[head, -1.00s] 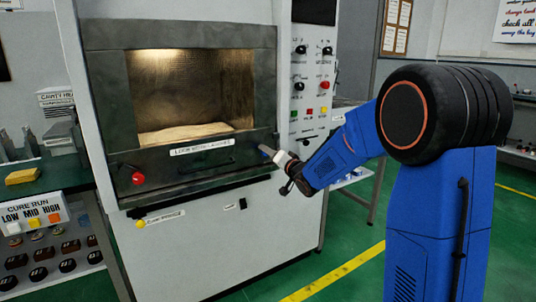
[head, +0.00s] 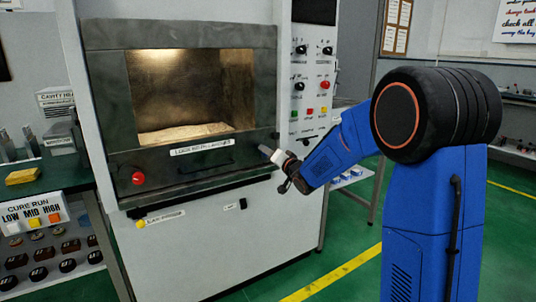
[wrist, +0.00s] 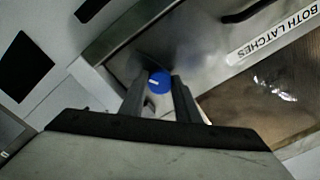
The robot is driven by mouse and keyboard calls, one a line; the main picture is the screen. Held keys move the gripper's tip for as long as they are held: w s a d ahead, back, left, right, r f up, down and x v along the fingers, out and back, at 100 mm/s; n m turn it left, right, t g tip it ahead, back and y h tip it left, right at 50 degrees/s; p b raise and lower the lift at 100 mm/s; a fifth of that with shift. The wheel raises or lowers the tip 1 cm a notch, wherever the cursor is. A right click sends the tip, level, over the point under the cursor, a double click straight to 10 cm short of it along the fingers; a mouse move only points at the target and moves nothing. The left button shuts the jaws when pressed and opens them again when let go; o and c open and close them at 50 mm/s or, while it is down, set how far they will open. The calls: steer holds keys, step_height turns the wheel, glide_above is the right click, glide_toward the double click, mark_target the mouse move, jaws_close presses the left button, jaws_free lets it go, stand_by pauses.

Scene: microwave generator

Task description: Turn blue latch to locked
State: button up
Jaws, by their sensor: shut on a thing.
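The blue latch (wrist: 159,82) is a round blue knob with a white line on its face, at the lower corner of the microwave's dark metal door. In the wrist view it sits between the two dark fingers of my gripper (wrist: 157,93), which is shut on it. The white line runs nearly level across the knob in that view. In the head view my gripper (head: 268,153) reaches the lower right of the door, and the fingers hide the blue latch there. A red knob (head: 138,178) is at the lower left of the door.
The microwave door (head: 103,75) looks shut, with a lit cavity behind its window. A "BOTH LATCHES" label (wrist: 273,33) is beside the blue latch. A control panel (head: 312,75) stands right of the door. A green bench (head: 50,170) is at the left.

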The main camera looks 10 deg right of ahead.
steer(key=n, duration=1.7)
steer(key=shift+n, duration=0.4)
stand_by(0.4)
steer(key=o, duration=1)
steer(key=shift+o, duration=0.2)
steer(key=v, duration=1.7)
steer(key=shift+s, duration=0.2)
